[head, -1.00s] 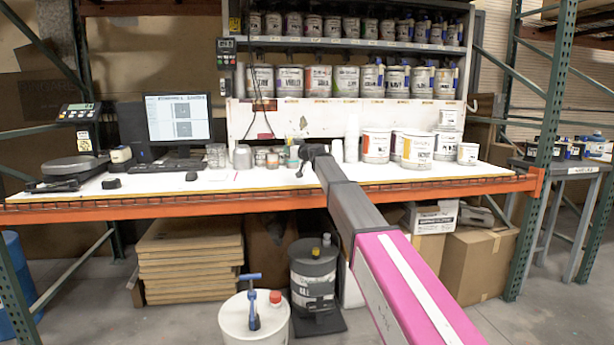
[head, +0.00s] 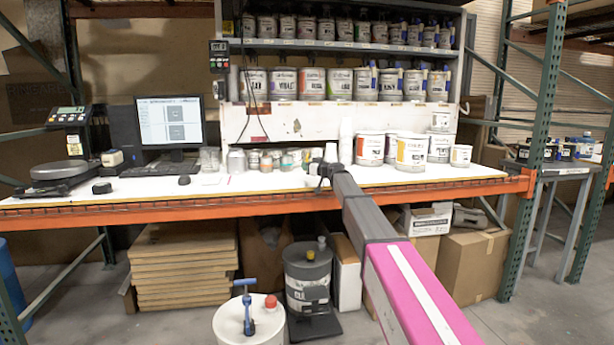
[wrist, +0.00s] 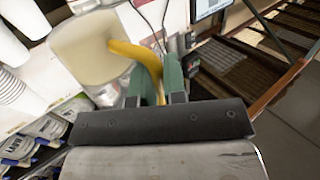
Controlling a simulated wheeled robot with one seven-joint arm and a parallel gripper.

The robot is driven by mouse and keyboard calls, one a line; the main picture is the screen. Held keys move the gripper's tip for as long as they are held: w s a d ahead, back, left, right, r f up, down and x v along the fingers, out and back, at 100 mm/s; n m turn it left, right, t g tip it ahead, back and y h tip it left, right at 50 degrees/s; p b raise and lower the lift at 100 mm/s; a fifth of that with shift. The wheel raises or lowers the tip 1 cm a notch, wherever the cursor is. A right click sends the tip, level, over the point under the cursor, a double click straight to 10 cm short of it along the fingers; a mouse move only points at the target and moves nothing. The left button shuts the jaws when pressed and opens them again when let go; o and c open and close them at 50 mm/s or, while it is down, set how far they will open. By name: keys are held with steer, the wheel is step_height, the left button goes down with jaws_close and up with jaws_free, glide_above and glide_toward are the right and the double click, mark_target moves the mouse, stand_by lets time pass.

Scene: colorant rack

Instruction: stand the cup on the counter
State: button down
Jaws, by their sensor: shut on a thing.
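In the wrist view, a cream cup (wrist: 88,48) with a curved yellow handle sits just beyond my gripper (wrist: 158,82). The green fingers are shut on the yellow handle. In the head view, my gripper (head: 324,172) is low over the white counter (head: 255,184), near its front edge and in front of a row of small jars. The cup is mostly hidden there behind my arm. I cannot tell whether its base touches the counter.
Stacked white paper cups (head: 346,142) stand just behind my gripper, also at the wrist view's left (wrist: 14,90). Several paint cans (head: 411,152) stand to the right. The monitor (head: 170,121) and scale (head: 62,172) are left.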

steer(key=shift+f, duration=1.9)
steer(key=shift+f, duration=0.1)
steer(key=c, duration=1.2)
jaws_free()
